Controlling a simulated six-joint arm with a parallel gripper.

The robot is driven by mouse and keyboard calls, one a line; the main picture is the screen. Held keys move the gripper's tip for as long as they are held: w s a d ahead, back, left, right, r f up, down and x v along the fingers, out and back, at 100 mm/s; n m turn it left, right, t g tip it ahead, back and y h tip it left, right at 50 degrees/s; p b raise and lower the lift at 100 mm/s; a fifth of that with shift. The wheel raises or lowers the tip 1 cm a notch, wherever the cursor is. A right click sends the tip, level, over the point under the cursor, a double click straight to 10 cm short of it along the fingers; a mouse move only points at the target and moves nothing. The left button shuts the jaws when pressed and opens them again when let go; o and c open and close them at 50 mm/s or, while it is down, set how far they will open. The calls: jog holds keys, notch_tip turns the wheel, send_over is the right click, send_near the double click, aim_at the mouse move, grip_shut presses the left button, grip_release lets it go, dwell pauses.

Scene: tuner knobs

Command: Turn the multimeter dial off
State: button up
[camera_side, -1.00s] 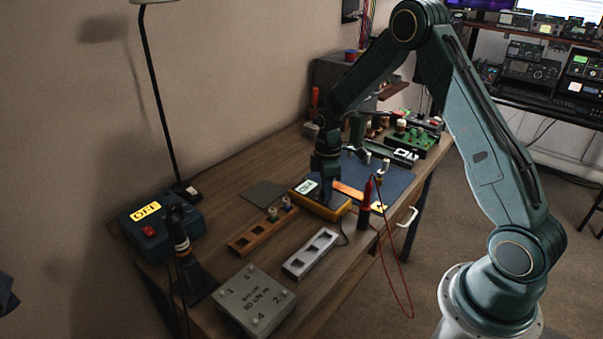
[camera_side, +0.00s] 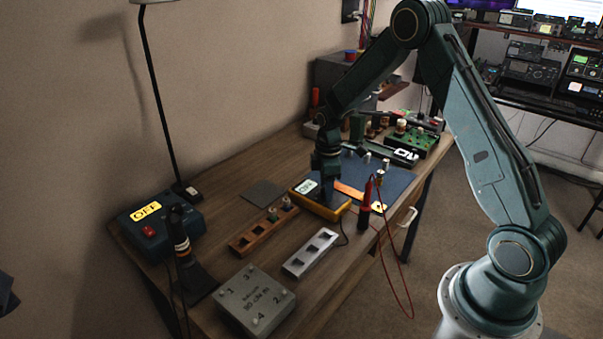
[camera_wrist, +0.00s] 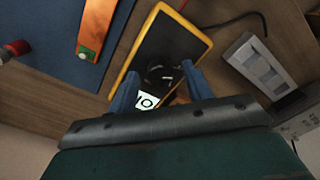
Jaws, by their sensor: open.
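The multimeter (camera_side: 324,205) is a yellow-edged black case lying flat on the bench, with a small lit display (camera_side: 306,186) at its left end. It also fills the middle of the wrist view (camera_wrist: 172,38). Its round black dial (camera_wrist: 160,75) shows there between my two blue fingers. My gripper (camera_wrist: 158,85) is open, pointing down over the dial, one finger on each side with gaps visible. In the side view my gripper (camera_side: 327,200) covers the dial. The display is partly hidden in the wrist view, and I cannot read the dial's setting.
An orange strip (camera_side: 348,189) lies on the blue mat (camera_side: 390,181) beside the meter. A red probe (camera_side: 366,202) with a cable stands close by. A slotted grey block (camera_side: 310,252) and a wooden rack (camera_side: 262,230) lie nearer the camera.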

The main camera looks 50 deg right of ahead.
notch_tip(320, 180, up, 14)
jog(key=shift+f, duration=0.25)
dwell(0.4)
jog(key=s+a+r+m+t, duration=0.3)
jog(key=s+a+r+m, duration=0.2)
jog(key=s+a+r, duration=0.55)
jog(key=s+a+r+m+t, duration=0.1)
jog(key=s+m, duration=0.1)
jog(key=s, duration=0.6)
jog(key=s+a+r+m+t, duration=0.1)
jog(key=s+a+m, duration=0.1)
jog(key=s, duration=0.6)
jog(key=shift+s+r+t, duration=0.15)
jog(key=shift+s+t, duration=0.1)
jog(key=shift+t, duration=0.05)
dwell(0.5)
